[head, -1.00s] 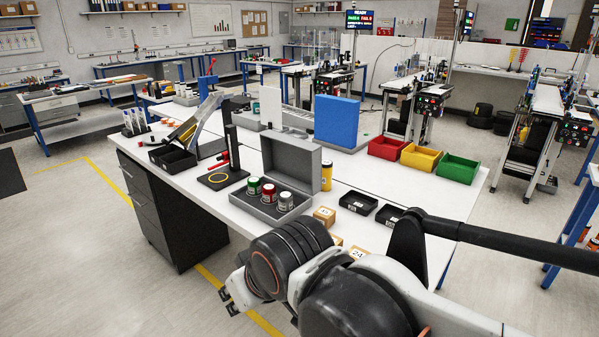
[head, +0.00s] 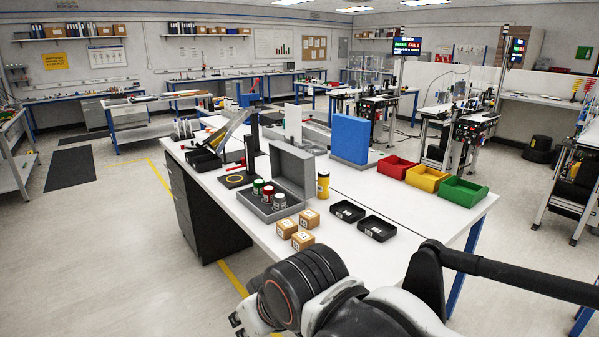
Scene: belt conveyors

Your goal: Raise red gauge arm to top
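A black gauge stand (head: 251,142) stands upright on the white workbench, on a dark base plate with a yellow ring (head: 236,179). The small red gauge arm (head: 243,162) sits low on the stand, just above the base. It is small in view, so its exact angle is hard to read. My gripper (head: 237,322) shows only in part at the bottom, in front of the bench and well apart from the stand. My own arm hides most of it, and I cannot tell whether its fingers are open or shut.
An open grey case (head: 291,172) with several coloured-lid jars stands right of the gauge. A yellow cylinder (head: 323,186), cardboard boxes (head: 302,240) and black trays (head: 377,228) lie nearer. Red, yellow and green bins (head: 463,191) line the right.

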